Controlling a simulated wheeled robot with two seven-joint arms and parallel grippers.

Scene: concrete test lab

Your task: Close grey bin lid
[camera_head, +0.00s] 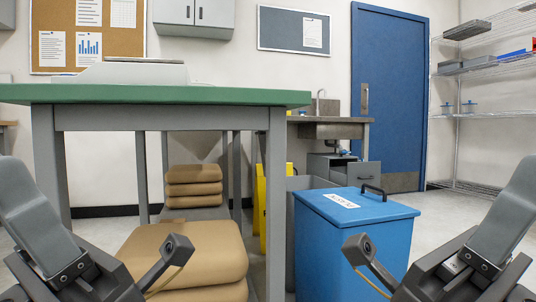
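A grey bin (309,182) stands on the floor behind the blue bin, to the right of the green-topped table. Only its upper edge and a little of its side show, and the blue bin hides the rest. I cannot make out a lid on it or tell how one stands. My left arm comes in at the lower left and my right arm at the lower right.
The blue bin (355,235) with a black handle and white label has its lid down. The green-topped table (180,95) fills the left. Tan sacks (190,250) are stacked beneath it. A yellow object (260,200) stands by its leg. Floor is clear right of the blue bin.

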